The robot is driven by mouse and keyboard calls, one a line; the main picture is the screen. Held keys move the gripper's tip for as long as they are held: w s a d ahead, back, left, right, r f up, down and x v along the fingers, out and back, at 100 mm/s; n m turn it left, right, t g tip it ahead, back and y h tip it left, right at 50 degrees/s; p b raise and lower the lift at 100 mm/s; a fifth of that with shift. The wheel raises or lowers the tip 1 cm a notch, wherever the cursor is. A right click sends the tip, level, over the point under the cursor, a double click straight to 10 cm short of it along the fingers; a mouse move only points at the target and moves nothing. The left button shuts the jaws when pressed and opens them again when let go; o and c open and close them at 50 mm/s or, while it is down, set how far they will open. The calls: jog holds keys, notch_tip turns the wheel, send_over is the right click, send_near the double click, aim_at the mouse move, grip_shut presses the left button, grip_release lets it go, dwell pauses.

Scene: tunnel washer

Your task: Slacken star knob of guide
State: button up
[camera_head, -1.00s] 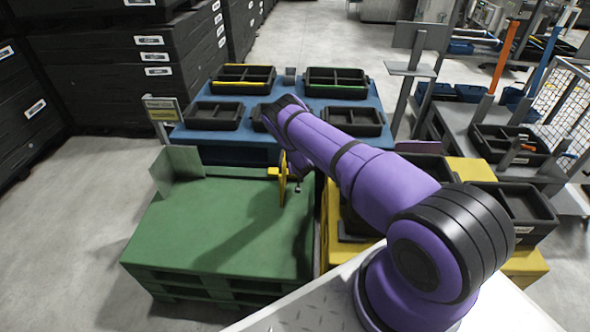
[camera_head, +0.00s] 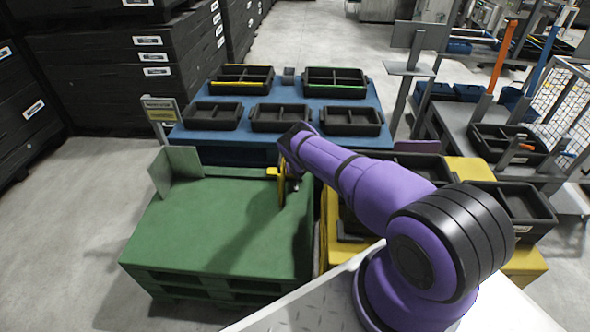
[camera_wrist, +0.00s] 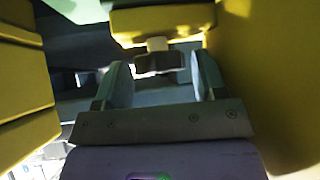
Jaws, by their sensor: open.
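The guide is a yellow upright piece (camera_head: 281,186) at the right edge of the green table, and its yellow block (camera_wrist: 165,22) fills the top middle of the wrist view. The dark star knob (camera_wrist: 162,63) sits on a short pale stem under this block. My gripper (camera_wrist: 162,70) is open, with one pale finger on each side of the knob. Gaps show between the fingers and the knob; I see no contact. In the head view my gripper (camera_head: 293,184) is small beside the guide, and the knob cannot be made out there.
Yellow surfaces (camera_wrist: 22,85) stand close on the left and right of my gripper in the wrist view. Black trays (camera_head: 280,117) stand on a blue table behind.

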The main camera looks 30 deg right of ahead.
jog(key=shift+c, duration=0.3)
jog(key=c, duration=0.6)
jog(key=shift+d+n, duration=0.1)
jog(key=shift+n, duration=0.2)
jog(key=shift+d+n+y, duration=0.1)
jog(key=shift+n+y, duration=0.3)
jog(key=shift+y, duration=0.1)
jog(key=shift+d+n+t+y, duration=0.15)
jog(key=shift+n+t+y, duration=0.15)
jog(key=shift+n+y, duration=2)
jog(key=shift+n, duration=0.6)
jog(key=shift+d+n+g+y, duration=0.15)
jog(key=shift+n+g+y, duration=0.25)
jog(key=shift+n+y, duration=0.3)
jog(key=shift+w+d+n+g+y, duration=0.1)
jog(key=shift+n+g+y, duration=0.4)
jog(key=shift+n, duration=0.7)
